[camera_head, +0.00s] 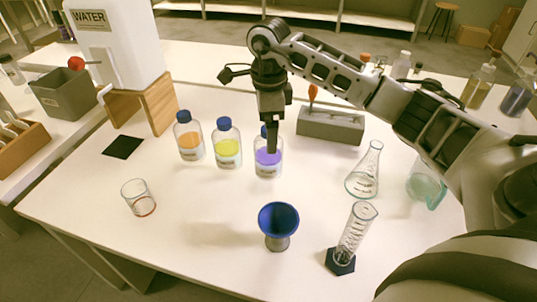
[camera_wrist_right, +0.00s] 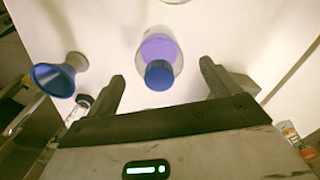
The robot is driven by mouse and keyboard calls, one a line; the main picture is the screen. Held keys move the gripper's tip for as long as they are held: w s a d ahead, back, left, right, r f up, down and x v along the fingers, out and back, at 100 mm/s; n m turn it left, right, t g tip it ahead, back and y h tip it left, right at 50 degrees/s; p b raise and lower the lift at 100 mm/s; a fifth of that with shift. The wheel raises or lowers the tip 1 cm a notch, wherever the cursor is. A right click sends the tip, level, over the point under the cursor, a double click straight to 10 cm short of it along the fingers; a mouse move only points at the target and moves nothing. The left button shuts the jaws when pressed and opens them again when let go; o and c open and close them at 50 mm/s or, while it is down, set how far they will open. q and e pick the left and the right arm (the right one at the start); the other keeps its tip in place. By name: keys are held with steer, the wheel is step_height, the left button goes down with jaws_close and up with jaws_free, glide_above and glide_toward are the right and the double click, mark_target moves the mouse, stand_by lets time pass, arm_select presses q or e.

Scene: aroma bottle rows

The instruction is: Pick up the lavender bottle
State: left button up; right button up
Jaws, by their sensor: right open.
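The lavender bottle (camera_head: 268,160) is clear with purple liquid and a blue cap. It stands upright on the white table, at the right end of a row with a yellow bottle (camera_head: 227,147) and an orange bottle (camera_head: 189,138). My right gripper (camera_head: 271,145) is over it in the head view and hides part of its cap and neck. In the right wrist view, the lavender bottle (camera_wrist_right: 160,55) lies between the two spread fingers of the open right gripper (camera_wrist_right: 162,82), with a gap on each side. My left gripper is in neither view.
A blue funnel (camera_head: 278,222) stands in front of the lavender bottle. A grey rack (camera_head: 331,126) is behind it to the right. A flask (camera_head: 365,172), a graduated cylinder (camera_head: 352,235) and a teal beaker (camera_head: 426,185) stand at right. The table's front left is mostly clear around a small beaker (camera_head: 139,197).

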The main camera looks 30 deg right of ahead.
step_height(320, 180, down, 4)
steer(key=shift+a+f, duration=0.1)
steer(key=c, duration=1.3)
steer(key=shift+r, duration=0.2)
